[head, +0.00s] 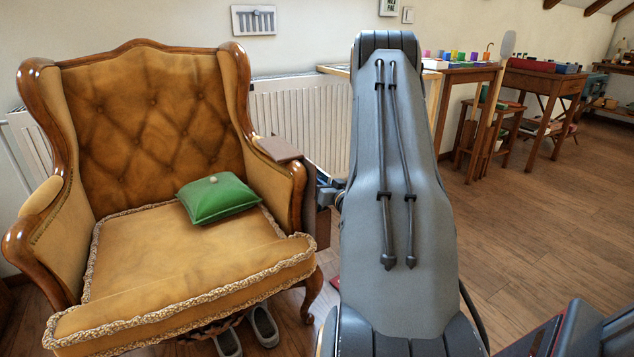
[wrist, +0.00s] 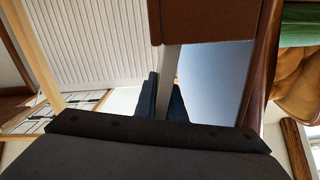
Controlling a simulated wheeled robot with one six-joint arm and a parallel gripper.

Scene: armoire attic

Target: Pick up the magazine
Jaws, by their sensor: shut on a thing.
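In the wrist view, a thin flat thing with a glossy blue-grey face (wrist: 218,85) and a pale grey edge appears to be the magazine. My gripper (wrist: 163,95) has its dark fingers shut on it near that pale edge. Its far end meets a brown panel (wrist: 203,20), which looks like the pocket of the armrest organizer; I cannot tell how far it sits inside. In the head view, my arm hides the gripper and most of this spot. The brown armrest organizer (head: 278,149) lies over the armchair's right arm, with its side pocket hanging down.
The tan armchair (head: 150,110) with a green cushion (head: 218,198) stands at left. A white radiator (head: 300,120) is behind it. Grey shoes (head: 263,326) lie under the chair. Wooden tables (head: 545,85) stand along the wall at right. Open floor (head: 545,210) lies at right.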

